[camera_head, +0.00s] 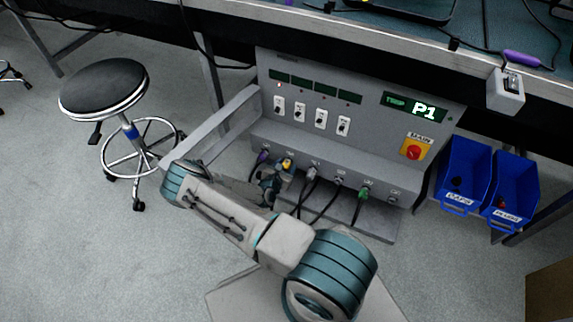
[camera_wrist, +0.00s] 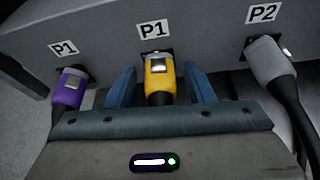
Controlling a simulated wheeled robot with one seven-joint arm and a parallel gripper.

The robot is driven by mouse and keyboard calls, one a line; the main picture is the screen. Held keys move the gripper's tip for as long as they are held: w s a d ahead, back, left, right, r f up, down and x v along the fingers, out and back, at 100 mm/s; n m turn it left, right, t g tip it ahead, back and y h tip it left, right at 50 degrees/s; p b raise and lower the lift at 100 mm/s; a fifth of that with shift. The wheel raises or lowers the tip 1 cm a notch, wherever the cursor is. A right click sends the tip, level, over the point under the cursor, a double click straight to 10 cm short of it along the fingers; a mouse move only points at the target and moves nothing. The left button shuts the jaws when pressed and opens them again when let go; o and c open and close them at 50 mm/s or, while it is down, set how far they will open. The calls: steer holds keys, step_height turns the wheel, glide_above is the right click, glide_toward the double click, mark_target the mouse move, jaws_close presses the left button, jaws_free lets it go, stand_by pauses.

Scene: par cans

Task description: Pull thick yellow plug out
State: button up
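The thick yellow plug (camera_wrist: 159,76) sits in a socket labelled P1 on the grey panel, in the middle of the wrist view. It also shows in the head view (camera_head: 288,164), partly hidden by my arm. My gripper (camera_wrist: 160,88) is open around it, with one blue finger on each side. Gaps show between the plug and both fingers. The lower part of the plug is hidden behind the gripper body.
A purple plug (camera_wrist: 70,88) is close on the left and a grey plug (camera_wrist: 270,62) labelled P2 on the right. A green plug (camera_head: 363,194) is further right. Blue bins (camera_head: 463,172) hang at the right. A stool (camera_head: 103,88) stands at the left.

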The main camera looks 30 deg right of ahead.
steer(key=c, duration=0.9)
jaws_close()
steer(key=shift+s+a, duration=0.15)
steer(key=shift+a, duration=0.05)
steer(key=shift+s+a+p, duration=0.95)
steer(key=shift+s+a, duration=0.2)
steer(key=shift+a, duration=0.3)
steer(key=shift+a, duration=0.1)
